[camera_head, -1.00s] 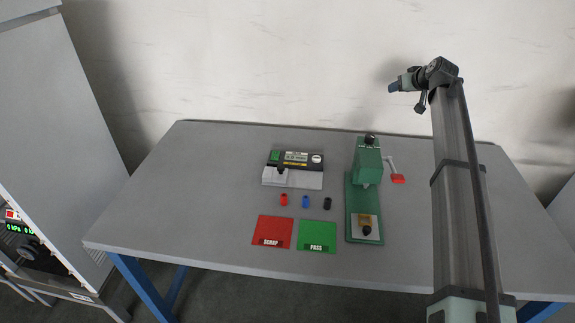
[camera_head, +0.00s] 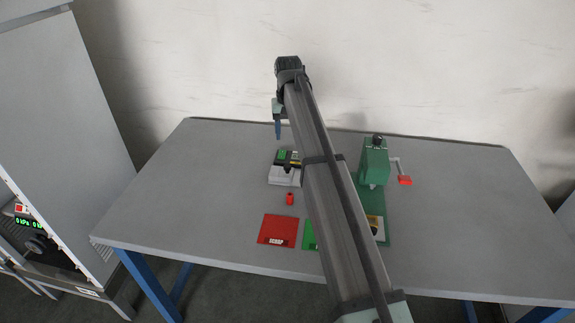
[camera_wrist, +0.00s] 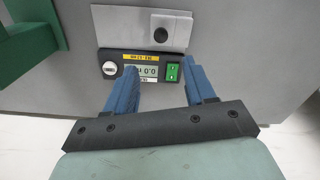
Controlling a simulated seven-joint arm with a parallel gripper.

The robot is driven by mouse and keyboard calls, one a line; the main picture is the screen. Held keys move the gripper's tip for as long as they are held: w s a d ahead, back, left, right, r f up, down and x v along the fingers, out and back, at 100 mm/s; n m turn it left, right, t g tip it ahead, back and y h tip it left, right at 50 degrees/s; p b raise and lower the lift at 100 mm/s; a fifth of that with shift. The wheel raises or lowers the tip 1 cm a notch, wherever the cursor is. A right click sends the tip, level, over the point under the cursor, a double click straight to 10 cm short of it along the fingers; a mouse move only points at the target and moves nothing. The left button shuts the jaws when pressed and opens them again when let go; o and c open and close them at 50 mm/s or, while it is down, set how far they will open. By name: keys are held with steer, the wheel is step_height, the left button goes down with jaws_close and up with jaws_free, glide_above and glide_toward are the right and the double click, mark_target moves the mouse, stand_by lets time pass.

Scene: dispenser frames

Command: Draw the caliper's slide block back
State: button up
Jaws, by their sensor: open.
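The caliper (camera_head: 284,178) stands near the back middle of the table, its right part hidden by my arm. In the wrist view its black display housing (camera_wrist: 150,58) appears upside down, with a green switch (camera_wrist: 172,73) and a white round button (camera_wrist: 109,68). Beyond it, the pale slide block with a black knob (camera_wrist: 160,35) sits on the light base (camera_wrist: 115,22). My gripper (camera_head: 278,136) is above and behind the caliper, pointing down. Its blue fingers (camera_wrist: 161,66) are apart and empty over the display housing, short of the knob.
A green press (camera_head: 374,163) with a red-tipped lever (camera_head: 404,181) stands right of my arm. A red part (camera_head: 290,199) lies in front of the caliper. The red SCRAP mat (camera_head: 278,229) and a partly hidden green mat (camera_head: 309,238) lie nearer. The table's left side is clear.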

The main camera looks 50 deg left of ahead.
mark_target(288, 166)
step_height(288, 166, down, 14)
steer(key=shift+s+r, duration=0.1)
steer(key=shift+r, duration=0.05)
stand_by(0.5)
jaws_close()
stand_by(0.5)
